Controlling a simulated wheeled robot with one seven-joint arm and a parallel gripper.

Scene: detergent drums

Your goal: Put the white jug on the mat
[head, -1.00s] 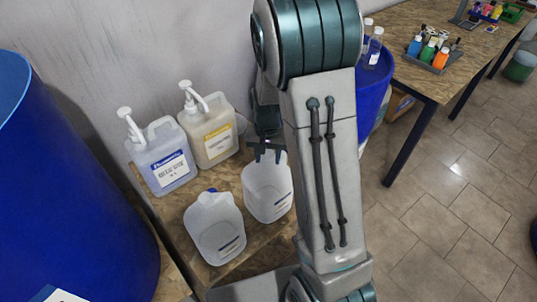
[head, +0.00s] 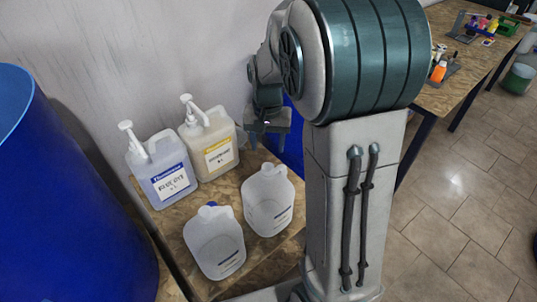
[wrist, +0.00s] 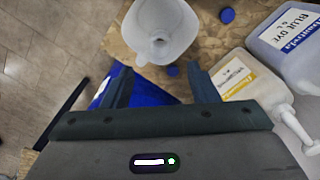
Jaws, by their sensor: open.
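Two translucent white jugs stand upright on a wooden table. The back right jug (head: 268,203) also shows from above in the wrist view (wrist: 160,28), with an open-looking mouth. The front jug (head: 218,250) has a blue cap at or behind its neck; I cannot tell if it is on it. My gripper (head: 265,135) is above the table's back edge, behind the back right jug and apart from it. In the wrist view my gripper (wrist: 160,88) is open, with nothing between its fingers. I cannot make out a mat.
Two pump jugs, one blue-labelled (head: 162,178) and one yellow-labelled (head: 212,150), stand at the table's left and back. A large blue drum (head: 65,190) fills the left. Blue discs (wrist: 227,15) lie on the wood. Another table (head: 450,88) with bottles stands back right.

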